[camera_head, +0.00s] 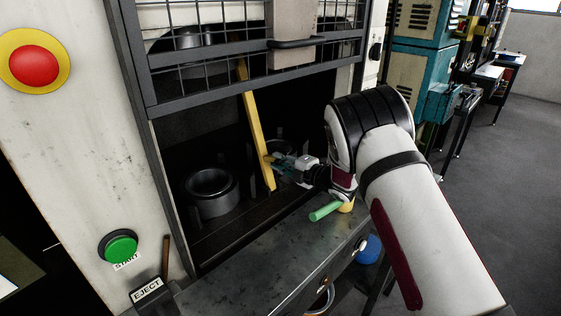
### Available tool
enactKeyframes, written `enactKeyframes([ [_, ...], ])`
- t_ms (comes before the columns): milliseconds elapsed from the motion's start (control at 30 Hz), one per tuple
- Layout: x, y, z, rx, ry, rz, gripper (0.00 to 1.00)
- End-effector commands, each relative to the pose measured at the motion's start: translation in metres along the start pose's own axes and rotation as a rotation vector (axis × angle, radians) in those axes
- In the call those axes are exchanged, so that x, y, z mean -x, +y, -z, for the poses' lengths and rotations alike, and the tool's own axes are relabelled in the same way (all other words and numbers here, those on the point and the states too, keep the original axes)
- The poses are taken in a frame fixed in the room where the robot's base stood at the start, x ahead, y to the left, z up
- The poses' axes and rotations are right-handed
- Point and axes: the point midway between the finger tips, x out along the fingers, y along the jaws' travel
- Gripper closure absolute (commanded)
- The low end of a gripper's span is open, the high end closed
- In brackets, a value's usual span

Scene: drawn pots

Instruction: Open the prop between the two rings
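A long yellow bar (253,122), which looks like the prop, stands slightly tilted inside the dark press opening, its top behind the mesh guard. A dark grey ring (211,187) sits on the press bed left of the bar's lower part. A second dark round shape (262,149) shows faintly behind the bar, partly hidden. My gripper (274,163) reaches in from the right, its fingertips at the right side of the bar's lower part. I cannot tell whether they touch the bar or how far they are open.
A mesh guard (207,99) hangs across the upper opening. A metal ledge (250,262) runs in front, with a green rod (325,211) at its right. A green start button (119,246) and a red button (34,67) are on the left panel. Floor is free at right.

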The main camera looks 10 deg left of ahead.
Motion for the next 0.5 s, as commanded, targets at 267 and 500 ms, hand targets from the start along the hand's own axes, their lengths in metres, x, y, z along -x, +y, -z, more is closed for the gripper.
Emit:
enactKeyframes([
  [267, 0.028, -0.014, -0.002, -0.002, -0.005, -0.004, 1.00],
  [500, 0.043, -0.033, -0.001, 0.002, -0.001, -0.001, 1.00],
])
